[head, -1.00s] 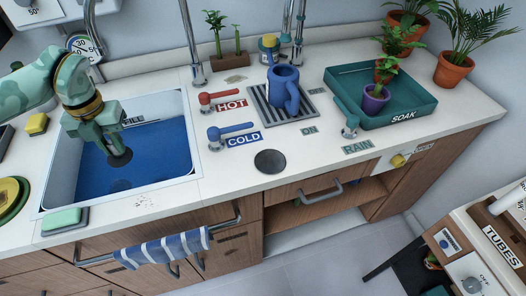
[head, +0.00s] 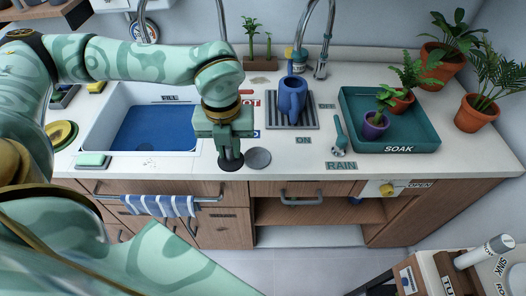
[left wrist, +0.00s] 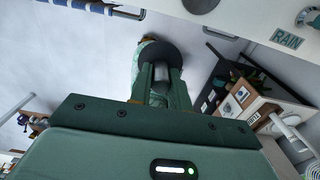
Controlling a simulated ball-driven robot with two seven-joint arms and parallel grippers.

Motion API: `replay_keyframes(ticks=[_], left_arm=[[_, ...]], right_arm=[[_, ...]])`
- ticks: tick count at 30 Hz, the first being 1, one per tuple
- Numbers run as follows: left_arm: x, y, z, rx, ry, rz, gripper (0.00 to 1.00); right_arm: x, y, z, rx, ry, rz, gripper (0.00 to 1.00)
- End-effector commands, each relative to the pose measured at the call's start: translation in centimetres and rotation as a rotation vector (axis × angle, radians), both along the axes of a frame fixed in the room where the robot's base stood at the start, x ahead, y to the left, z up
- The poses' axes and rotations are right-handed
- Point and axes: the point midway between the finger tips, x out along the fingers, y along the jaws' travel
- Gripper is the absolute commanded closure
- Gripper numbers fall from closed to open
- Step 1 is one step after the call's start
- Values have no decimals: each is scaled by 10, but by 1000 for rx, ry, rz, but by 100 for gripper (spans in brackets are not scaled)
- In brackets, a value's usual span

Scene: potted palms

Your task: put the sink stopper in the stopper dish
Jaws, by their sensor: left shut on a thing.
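The sink stopper (head: 231,164) is a dark round disc. My left gripper (head: 229,149) is shut on it and holds it near the front edge of the counter, just left of the stopper dish. In the left wrist view the stopper (left wrist: 158,55) shows as a dark disc at the fingertips. The stopper dish (head: 259,159) is a flat grey round on the counter, bare on top. It also shows at the top edge of the left wrist view (left wrist: 200,5). The gap between stopper and dish is small; the stopper's height is hard to tell. My right gripper is not in view.
The blue sink (head: 155,131) lies to the left. A blue watering can (head: 292,97) stands on a slatted drain right of my gripper. A teal soak tray (head: 408,150) with potted plants is farther right. A striped towel (head: 160,205) hangs below the counter.

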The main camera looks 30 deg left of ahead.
Motion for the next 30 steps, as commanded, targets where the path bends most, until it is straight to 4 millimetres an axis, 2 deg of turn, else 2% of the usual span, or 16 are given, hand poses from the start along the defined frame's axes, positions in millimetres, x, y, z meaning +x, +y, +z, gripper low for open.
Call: replay_keyframes(ticks=[7,9,12,20,26,30], left_arm=[[73,4,-35,2,-1,0,100],[85,5,-54,1,3,-2,100],[100,6,-71,2,1,-1,100],[116,7,-89,1,-1,-3,100],[117,8,-120,1,2,-4,100],[117,8,-120,0,-1,-4,100]], right_arm=[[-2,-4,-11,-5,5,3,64],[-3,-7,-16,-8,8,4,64],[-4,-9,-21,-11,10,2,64],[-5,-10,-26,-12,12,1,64],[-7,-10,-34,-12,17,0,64],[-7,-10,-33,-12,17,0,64]])
